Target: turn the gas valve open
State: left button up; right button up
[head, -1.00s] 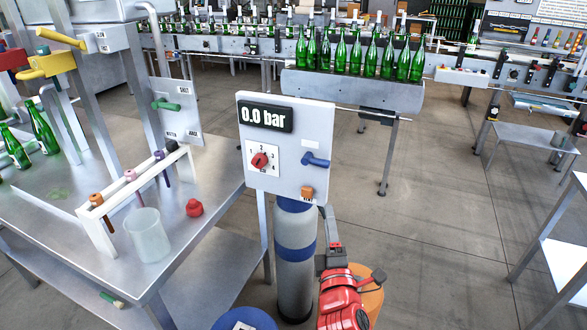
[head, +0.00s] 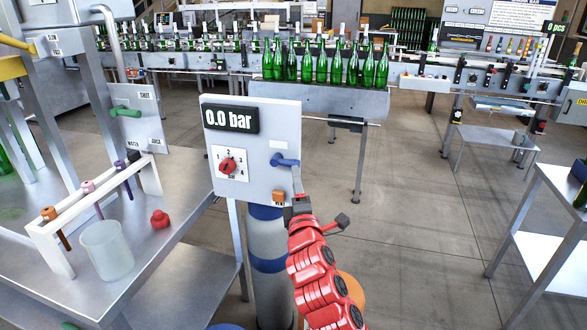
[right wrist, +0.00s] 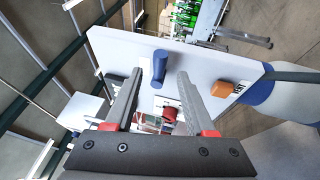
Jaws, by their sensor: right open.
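The gas valve is a blue lever handle (head: 285,160) on the white panel (head: 235,185), whose display reads 0.0 bar. In the right wrist view the blue handle (right wrist: 159,66) shows between the two open fingers of my right gripper (right wrist: 158,80). I cannot tell whether the fingers touch the handle. My left gripper is not in view.
The panel also bears a red dial (head: 228,166) and an orange button (head: 279,197). A gas cylinder (head: 268,240) stands beneath it. A steel table (head: 150,240) with a rack (head: 52,245) and a beaker (head: 106,250) is to the left.

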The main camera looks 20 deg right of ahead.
aim_at(286, 161)
jog(key=shift+p+x, duration=0.3)
jog(key=shift+x, duration=2.65)
grip_shut()
